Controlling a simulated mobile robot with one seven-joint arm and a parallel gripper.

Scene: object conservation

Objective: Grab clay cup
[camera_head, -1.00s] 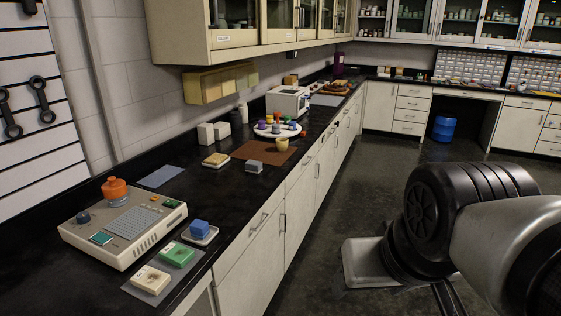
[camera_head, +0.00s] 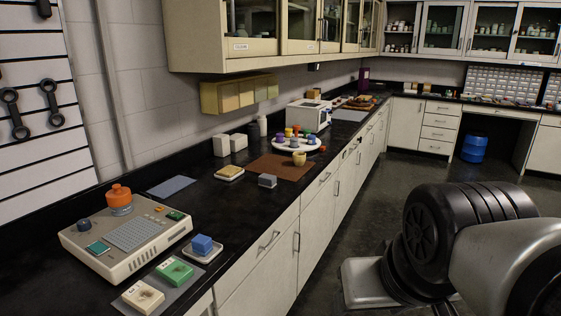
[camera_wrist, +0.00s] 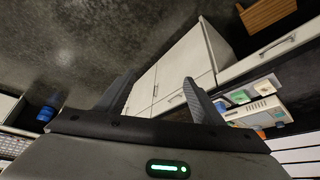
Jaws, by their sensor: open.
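A small yellowish-tan cup (camera_head: 299,158), which looks like the clay cup, stands upright on a brown mat (camera_head: 272,172) on the black counter in the head view. It is near the mat's right side, in front of a round white tray (camera_head: 279,146) of small coloured items. My gripper (camera_wrist: 158,92) shows in the wrist view with its two fingers spread apart and nothing between them. It is away from the counter, over the floor side. The cup cannot be made out in the wrist view. In the head view my arm is at the lower right, and the gripper's fingers are not visible.
A grey block (camera_head: 267,181) sits at the mat's front edge. A sponge-like item on a small dish (camera_head: 229,173) lies to the left. A device with an orange knob (camera_head: 128,235) and a blue block (camera_head: 202,243) are nearer. Wall cabinets overhang the counter. The floor is open.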

